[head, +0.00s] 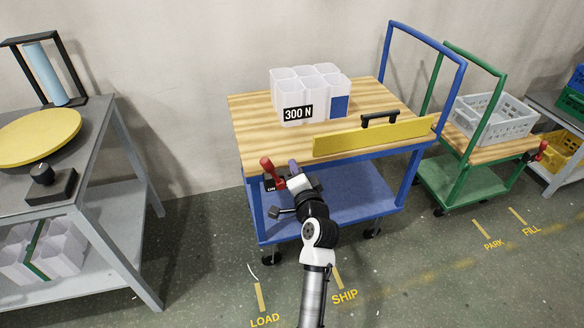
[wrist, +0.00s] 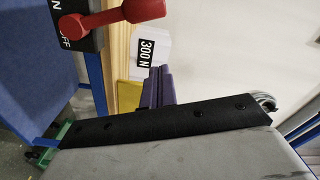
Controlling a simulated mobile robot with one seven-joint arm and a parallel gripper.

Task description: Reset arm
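My arm (head: 318,240) reaches forward to the left front corner of the blue cart. My gripper (head: 293,169) has purple fingers and is just right of a red-handled lever switch (head: 267,166). In the wrist view the purple fingers (wrist: 158,88) stand close together with nothing visible between them; whether they are fully shut is unclear. The red handle (wrist: 135,12) is apart from them there, above and left. The switch's dark box (wrist: 80,28) shows part of its lettering, including OFF.
The blue cart (head: 245,128) bears white cells (head: 290,78) labelled 300 N and a yellow board (head: 365,138) with a black handle along its front edge. A grey table (head: 105,130) is left. A green cart (head: 452,185) is right. Floor in front is clear.

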